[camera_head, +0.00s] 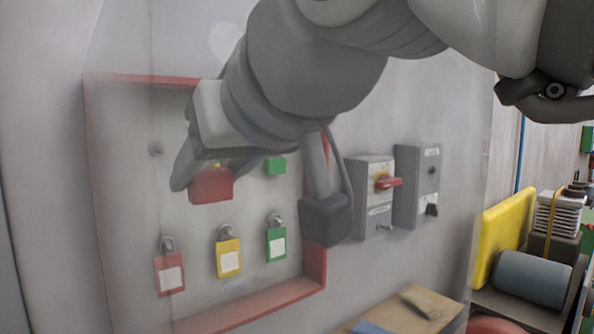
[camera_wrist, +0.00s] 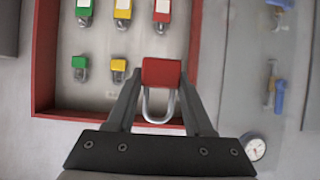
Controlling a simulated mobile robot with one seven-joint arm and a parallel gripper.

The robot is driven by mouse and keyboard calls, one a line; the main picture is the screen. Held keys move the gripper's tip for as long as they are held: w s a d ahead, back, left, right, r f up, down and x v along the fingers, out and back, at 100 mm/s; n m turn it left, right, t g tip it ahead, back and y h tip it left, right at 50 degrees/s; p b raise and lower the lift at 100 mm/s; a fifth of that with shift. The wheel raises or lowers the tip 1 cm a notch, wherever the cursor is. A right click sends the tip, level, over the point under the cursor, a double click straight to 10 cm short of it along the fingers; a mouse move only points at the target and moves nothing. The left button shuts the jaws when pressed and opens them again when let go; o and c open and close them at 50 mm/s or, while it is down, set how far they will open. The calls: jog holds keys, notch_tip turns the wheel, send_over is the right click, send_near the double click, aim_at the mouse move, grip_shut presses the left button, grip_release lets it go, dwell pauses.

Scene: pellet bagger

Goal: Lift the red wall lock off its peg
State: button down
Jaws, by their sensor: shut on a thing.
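A red lock (camera_head: 210,186) is between the fingers of my gripper (camera_head: 206,168), which is shut on it in front of the red-framed board. In the wrist view the red lock (camera_wrist: 161,72) sits at the fingertips of my gripper (camera_wrist: 160,84), its silver shackle (camera_wrist: 159,106) pointing back toward my palm. No peg shows through the shackle. A bare peg (camera_head: 155,150) stands on the board to the left of the held lock. Another red lock (camera_head: 168,272) hangs in the lower row.
A yellow lock (camera_head: 228,257) and a green lock (camera_head: 276,243) hang in the lower row; another green lock (camera_head: 275,166) hangs above. The board's red frame (camera_head: 315,283) juts out around them. Grey switch boxes (camera_head: 372,205) are on the right. A gauge (camera_wrist: 254,148) shows in the wrist view.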

jog(key=s+d+b, duration=0.1)
jog(key=s+d, duration=0.3)
jog(key=shift+s, duration=0.35)
dwell(0.6)
dwell(0.4)
